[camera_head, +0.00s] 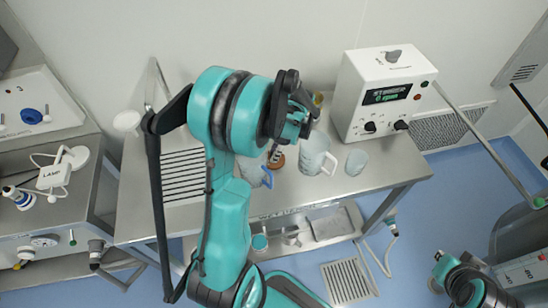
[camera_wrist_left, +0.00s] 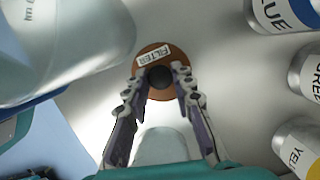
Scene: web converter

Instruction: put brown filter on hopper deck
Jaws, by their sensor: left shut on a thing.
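The brown filter (camera_wrist_left: 178,53) is a round disc with a white FILTER label and a black knob. In the left wrist view, my left gripper (camera_wrist_left: 160,75) is shut on it, with the fingertips on both sides of the knob. I cannot tell which surface is the hopper deck.
A jug (camera_head: 314,153), a cup (camera_head: 356,162) and a white control box (camera_head: 384,92) stand on the steel table (camera_head: 395,172). A slatted panel (camera_head: 184,175) is left of my arm. Labelled cans (camera_wrist_left: 285,14) line the right side of the left wrist view.

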